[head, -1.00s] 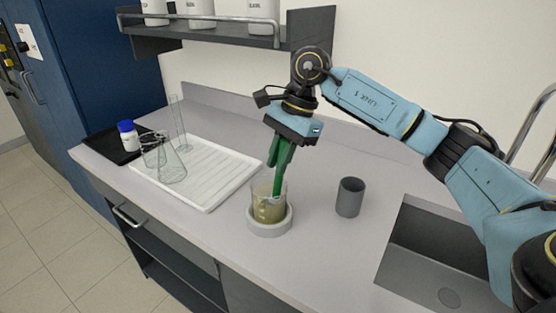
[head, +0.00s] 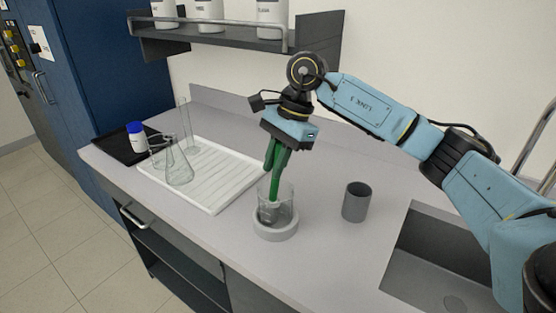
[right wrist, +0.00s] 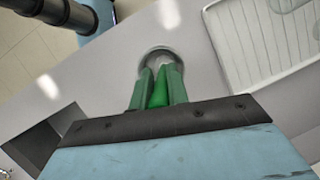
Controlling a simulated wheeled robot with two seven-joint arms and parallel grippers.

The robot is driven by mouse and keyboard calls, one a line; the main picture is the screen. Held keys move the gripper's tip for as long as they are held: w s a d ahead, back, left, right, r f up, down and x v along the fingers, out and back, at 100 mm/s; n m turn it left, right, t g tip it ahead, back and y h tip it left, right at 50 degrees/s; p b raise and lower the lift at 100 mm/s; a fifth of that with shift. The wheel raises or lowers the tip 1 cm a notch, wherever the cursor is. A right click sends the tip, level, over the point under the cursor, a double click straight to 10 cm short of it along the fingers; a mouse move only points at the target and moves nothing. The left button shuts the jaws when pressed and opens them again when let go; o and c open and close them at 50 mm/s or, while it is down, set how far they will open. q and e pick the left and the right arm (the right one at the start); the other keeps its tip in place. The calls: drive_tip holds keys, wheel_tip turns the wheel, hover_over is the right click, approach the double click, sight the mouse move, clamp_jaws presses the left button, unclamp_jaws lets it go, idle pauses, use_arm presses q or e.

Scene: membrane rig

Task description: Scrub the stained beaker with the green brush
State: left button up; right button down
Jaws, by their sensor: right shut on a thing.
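The glass beaker (head: 291,203) stands upright in a round light grey ring holder (head: 276,231) on the bench. Its glass looks mostly clear, with a greyish patch low inside around the brush head. The green brush (head: 274,190) stands nearly upright with its lower end inside the beaker. My right gripper (head: 277,163), with green fingers, is shut on the brush handle above the beaker rim. In the right wrist view the fingers (right wrist: 158,76) hold the green handle and partly hide the beaker. My left gripper is not in view.
A grey cup (head: 356,203) stands right of the beaker, before the sink (head: 425,262). A white drying rack (head: 222,196) with flasks (head: 179,172) lies left. A black tray (head: 112,145) carries a blue-capped bottle (head: 136,138). A shelf (head: 225,42) hangs above.

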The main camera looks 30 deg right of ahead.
drive_tip(key=shift+d+b, duration=0.3)
drive_tip(key=shift+d, duration=0.3)
drive_tip(key=shift+s+a+r, duration=0.15)
drive_tip(key=shift+s+a, duration=0.05)
drive_tip(key=shift+s, duration=0.3)
idle(1.4)
drive_tip(key=shift+w, duration=0.1)
